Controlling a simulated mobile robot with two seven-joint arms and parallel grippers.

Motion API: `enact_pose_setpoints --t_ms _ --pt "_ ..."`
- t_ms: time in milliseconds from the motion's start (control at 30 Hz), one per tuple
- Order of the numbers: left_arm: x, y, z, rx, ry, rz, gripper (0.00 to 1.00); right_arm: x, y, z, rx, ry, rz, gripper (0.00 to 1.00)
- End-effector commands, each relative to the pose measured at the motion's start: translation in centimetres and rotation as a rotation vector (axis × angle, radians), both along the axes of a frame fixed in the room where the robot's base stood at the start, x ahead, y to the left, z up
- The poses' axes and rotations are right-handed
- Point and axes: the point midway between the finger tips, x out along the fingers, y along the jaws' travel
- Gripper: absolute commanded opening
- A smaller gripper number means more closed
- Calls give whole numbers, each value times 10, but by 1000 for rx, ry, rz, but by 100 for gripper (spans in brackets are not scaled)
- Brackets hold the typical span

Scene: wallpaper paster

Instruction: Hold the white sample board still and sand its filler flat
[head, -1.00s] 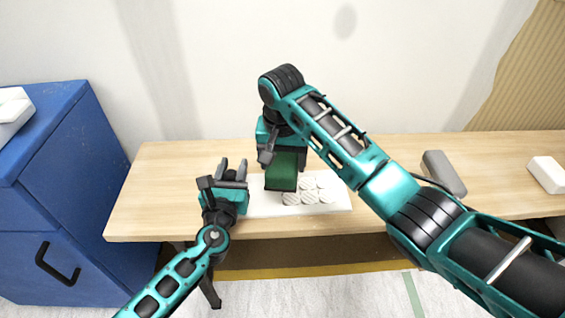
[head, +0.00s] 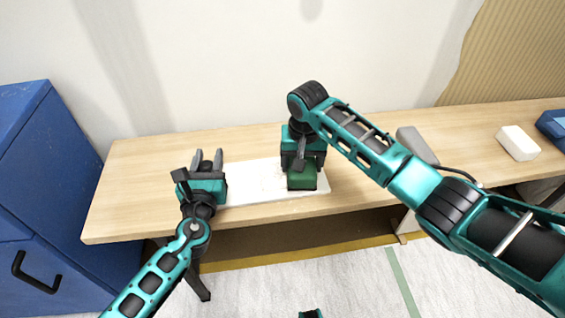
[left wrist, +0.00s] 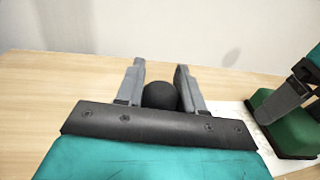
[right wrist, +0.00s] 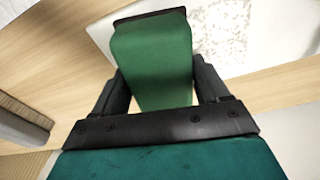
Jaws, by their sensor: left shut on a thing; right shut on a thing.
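The white sample board (head: 245,186) lies flat on the wooden table near its front edge. My left gripper (head: 207,158) is at the board's left end, shut on a round black knob (left wrist: 160,96) between its fingers. What the knob is fixed to is hidden. My right gripper (head: 301,160) is shut on a green sanding block (head: 302,179), which sits over the board's right end. The block also shows in the right wrist view (right wrist: 152,60), beside a speckled pale patch on the board (right wrist: 222,35). Whether the block touches the board is unclear.
On the table (head: 140,185) to the right are a grey block (head: 417,145), a white block (head: 518,142) and a blue object (head: 553,124). A dark cable runs near the grey block. A blue cabinet (head: 45,180) stands at the left. The wall is behind.

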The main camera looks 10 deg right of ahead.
Motion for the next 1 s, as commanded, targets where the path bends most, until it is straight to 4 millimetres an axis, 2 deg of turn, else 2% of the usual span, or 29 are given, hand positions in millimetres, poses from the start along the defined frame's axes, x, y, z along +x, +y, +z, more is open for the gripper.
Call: enact_pose_setpoints --t_ms 33,133,200,900,1000 --pt "-2 1 -5 2 10 0 0 0 -12 -2 -8 3 -5 38" --pt "-2 1 -5 2 10 0 0 0 -29 -2 -7 3 -5 38" --pt "-2 1 -5 2 10 0 0 -1 -11 0 -2 3 3 38" --pt "-2 0 -5 2 9 -2 0 -4 104 -1 0 4 4 38" --pt "-2 0 -5 2 9 -1 0 -3 80 -3 -1 5 -3 38"
